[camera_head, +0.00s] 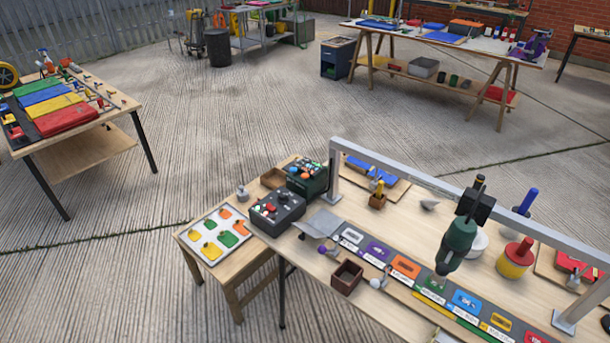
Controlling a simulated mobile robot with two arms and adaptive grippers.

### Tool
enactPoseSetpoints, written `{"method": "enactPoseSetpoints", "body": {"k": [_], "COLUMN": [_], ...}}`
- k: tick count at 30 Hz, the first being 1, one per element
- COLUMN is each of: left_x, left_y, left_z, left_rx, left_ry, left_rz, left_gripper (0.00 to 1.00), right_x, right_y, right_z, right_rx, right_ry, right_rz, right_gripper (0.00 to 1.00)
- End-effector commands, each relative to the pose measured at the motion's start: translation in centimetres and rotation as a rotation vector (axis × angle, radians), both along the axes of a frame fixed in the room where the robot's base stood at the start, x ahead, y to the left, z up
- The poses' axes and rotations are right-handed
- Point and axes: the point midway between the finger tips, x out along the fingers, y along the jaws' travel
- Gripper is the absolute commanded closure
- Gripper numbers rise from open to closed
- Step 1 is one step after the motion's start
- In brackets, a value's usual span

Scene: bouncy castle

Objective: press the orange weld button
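A dark green control box (315,186) stands at the back left corner of the near workbench. Its top carries several small coloured buttons, and one of them looks orange (305,176); any lettering is too small to read. A dark grey control box (279,221) with red knobs stands just in front of it, to the left. A green and black tool (458,243) hangs upright at the metal rail over the bench. Neither of my grippers is in view.
The near workbench (398,222) holds a row of coloured cards, a small wooden box (347,277) and a red-and-yellow pot (515,260). A metal rail (430,183) spans it. A tray of coloured shapes (213,235) lies at left. Open concrete floor surrounds the bench.

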Motion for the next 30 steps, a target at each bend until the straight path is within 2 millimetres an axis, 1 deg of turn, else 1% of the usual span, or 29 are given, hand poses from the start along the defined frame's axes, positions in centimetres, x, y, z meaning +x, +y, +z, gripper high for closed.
{"method": "enactPoseSetpoints", "body": {"k": [1,3,5,30], "left_x": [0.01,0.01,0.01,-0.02], "left_y": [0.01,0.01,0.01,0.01], "left_z": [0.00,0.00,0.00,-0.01], "left_rx": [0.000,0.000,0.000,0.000], "left_ry": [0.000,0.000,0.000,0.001], "left_rz": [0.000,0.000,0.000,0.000], "left_gripper": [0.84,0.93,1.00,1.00], "right_x": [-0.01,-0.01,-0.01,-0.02], "right_y": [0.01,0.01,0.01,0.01], "right_z": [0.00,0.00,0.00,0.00], "right_rx": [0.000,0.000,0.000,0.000], "right_ry": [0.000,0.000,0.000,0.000], "right_rz": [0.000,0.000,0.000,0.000], "right_gripper": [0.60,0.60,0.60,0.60]}}
